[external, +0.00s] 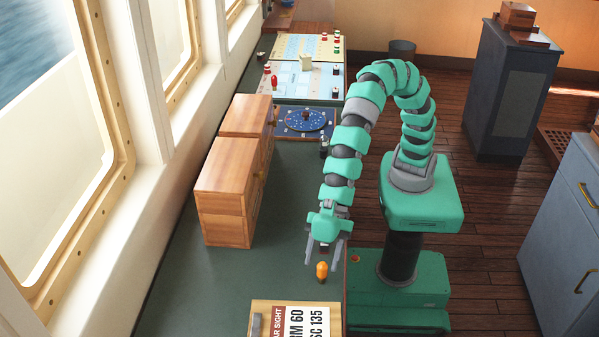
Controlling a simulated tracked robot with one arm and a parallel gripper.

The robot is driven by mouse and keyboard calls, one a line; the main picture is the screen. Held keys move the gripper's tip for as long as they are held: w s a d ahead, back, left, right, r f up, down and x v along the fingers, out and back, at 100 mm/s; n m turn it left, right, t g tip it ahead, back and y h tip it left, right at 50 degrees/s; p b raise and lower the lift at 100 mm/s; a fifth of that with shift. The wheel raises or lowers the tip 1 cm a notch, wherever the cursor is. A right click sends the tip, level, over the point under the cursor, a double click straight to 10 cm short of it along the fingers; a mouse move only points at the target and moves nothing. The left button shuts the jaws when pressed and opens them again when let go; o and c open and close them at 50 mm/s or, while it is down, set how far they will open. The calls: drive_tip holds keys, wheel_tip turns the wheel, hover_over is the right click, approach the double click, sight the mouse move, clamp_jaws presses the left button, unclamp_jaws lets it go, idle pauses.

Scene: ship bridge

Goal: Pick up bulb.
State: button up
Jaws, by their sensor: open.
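The bulb (322,271) is small and orange. It is on the green counter top (240,275), near the counter's right edge and just beyond a sign board. My gripper (321,268) hangs at the end of my teal arm with its grey fingers pointing down. It is open, and its fingers are around or just above the bulb in the picture. I cannot tell how far above the counter the fingertips are, or whether they touch the bulb.
A sign board (270,320) lies close to the bulb at the bottom. Wooden cabinets (227,207) stand on the counter at left. A round blue dial panel (303,121) and a chart board (302,81) lie farther back. The counter left of the bulb is clear.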

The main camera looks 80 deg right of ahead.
sight(323, 265)
drive_tip(key=x, duration=0.4)
drive_tip(key=shift+s+a+f+b, duration=0.1)
drive_tip(key=shift+s+f+b, duration=0.1)
drive_tip(key=shift+b, duration=0.15)
drive_tip(key=shift+c, duration=0.3)
drive_tip(key=c, duration=1)
drive_tip(key=shift+r, duration=0.2)
